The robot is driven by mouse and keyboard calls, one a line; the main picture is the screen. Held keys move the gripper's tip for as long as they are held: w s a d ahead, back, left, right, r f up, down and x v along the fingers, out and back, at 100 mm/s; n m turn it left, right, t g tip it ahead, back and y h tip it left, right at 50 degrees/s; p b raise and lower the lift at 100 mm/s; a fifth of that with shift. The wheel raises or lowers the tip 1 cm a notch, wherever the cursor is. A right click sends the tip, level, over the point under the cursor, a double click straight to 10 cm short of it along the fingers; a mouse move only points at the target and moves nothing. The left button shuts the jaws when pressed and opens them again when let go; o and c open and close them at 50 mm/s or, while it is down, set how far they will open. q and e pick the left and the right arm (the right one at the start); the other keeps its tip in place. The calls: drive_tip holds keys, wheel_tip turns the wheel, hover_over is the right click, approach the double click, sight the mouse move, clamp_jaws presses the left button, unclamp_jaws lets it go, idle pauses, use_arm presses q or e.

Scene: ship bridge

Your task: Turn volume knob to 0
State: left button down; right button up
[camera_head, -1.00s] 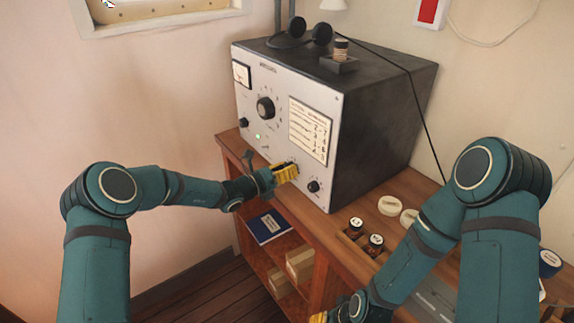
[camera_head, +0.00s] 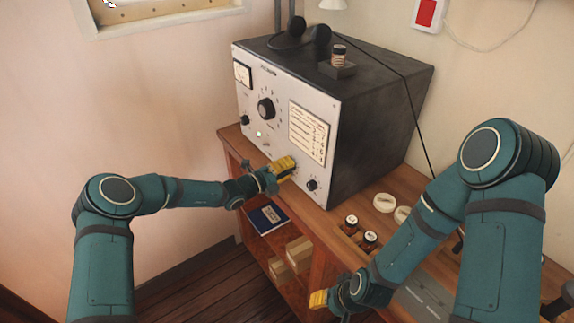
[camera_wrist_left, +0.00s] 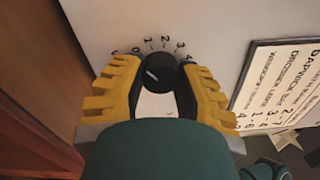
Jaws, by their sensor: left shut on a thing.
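The volume knob (camera_wrist_left: 157,72) is a small round black knob with a white line, on the pale front panel of a radio set (camera_head: 265,138). Printed numbers from 0 to 4 curve above it in the left wrist view. The white line slants between upper left and lower right, on the 0 side of the scale if its upper end is the pointer. My left gripper (camera_wrist_left: 155,88) has its yellow fingers on either side of the knob and is shut on it. In the head view this gripper (camera_head: 284,168) hides the knob. My right gripper (camera_head: 319,300) is low at the front; its fingers are unclear.
A larger black dial (camera_head: 266,108) and a small knob (camera_head: 312,184) are also on the panel. A printed card (camera_head: 309,132) is beside them. Small jars (camera_head: 350,224) and pale round lids (camera_head: 384,203) stand on the wooden desk (camera_head: 330,218). A blue book (camera_head: 268,219) lies on the shelf below.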

use_arm(q)
drive_tip(key=shift+n, duration=0.6)
drive_tip(key=shift+d, duration=0.1)
drive_tip(key=c, duration=0.6)
unclamp_jaws()
drive_tip(key=v, duration=1.2)
